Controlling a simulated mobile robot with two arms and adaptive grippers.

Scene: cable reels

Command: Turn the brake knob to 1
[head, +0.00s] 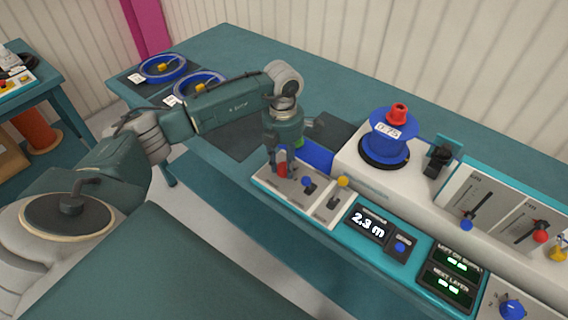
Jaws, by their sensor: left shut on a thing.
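My left gripper (283,170) points down at the left end of the machine's front panel. It is shut on a small red control (282,170), mostly hidden between its fingers. A blue round knob (512,309) with small marks beside it sits at the lower right edge of the view, partly cut off. No brake label is readable, so I cannot tell for sure which control is the brake knob or its setting. My right gripper is not in view.
Just right of my left gripper stand a small blue-tipped lever (308,183) and a yellow-tipped lever (343,182). A display (368,224) reads 2.3 m. A blue reel (391,140) with a red top stands behind. Blue cable rings (163,69) lie on the teal table (232,45).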

